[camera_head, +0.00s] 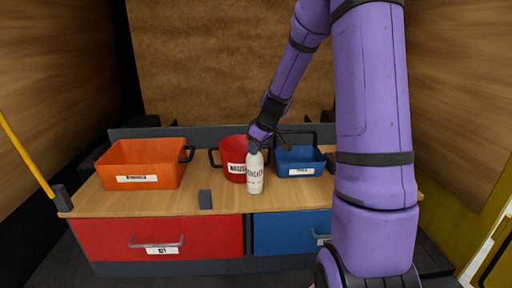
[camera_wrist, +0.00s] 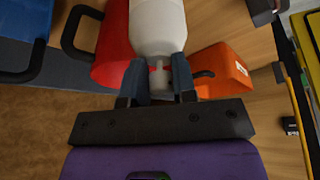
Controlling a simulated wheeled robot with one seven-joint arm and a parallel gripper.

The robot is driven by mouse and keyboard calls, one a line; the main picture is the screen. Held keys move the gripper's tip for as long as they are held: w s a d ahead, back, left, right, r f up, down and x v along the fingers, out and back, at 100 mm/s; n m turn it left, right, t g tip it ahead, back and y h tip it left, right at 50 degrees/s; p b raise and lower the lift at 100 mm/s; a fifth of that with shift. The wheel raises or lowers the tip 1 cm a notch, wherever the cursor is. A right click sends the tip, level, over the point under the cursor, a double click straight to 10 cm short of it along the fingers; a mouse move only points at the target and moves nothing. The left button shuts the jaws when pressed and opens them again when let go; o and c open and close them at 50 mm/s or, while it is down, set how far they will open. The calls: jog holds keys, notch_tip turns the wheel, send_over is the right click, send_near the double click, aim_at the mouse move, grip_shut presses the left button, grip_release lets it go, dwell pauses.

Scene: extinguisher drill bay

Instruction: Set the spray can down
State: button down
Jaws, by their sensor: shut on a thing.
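The can's lower end is cut off in that view.
A red bucket (camera_head: 232,160) stands just behind the can. An orange bin (camera_head: 140,162) is at left, a blue bin (camera_head: 300,160) at right. Below are a red drawer (camera_head: 158,240) and a blue drawer (camera_head: 291,233).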

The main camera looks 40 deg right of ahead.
jog(key=shift+f, duration=0.15)
jog(key=c, duration=0.9)
grip_release()
